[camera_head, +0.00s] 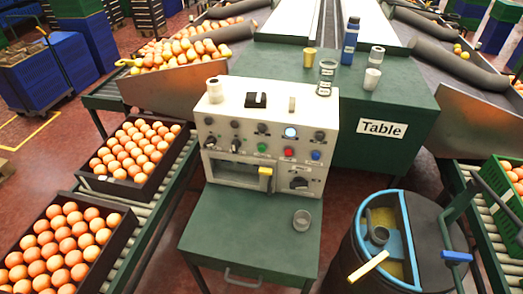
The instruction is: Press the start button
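A cream control box (228,112) stands on a green stand in the middle of the view. Its front carries a green button (262,147), a red button (288,152) and a blue button (315,155) in a row. A lit pale round lamp or button (290,132) sits above the red one, among several dark knobs. The labels are too small to read, so I cannot tell which is the start button. Neither of my grippers is in view, and nothing touches the buttons.
A small cup (302,220) stands on the green shelf (245,235) before the box. A green table (400,100) with a blue bottle (350,42) and cups is behind. A dark barrel (350,255) stands at front right.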

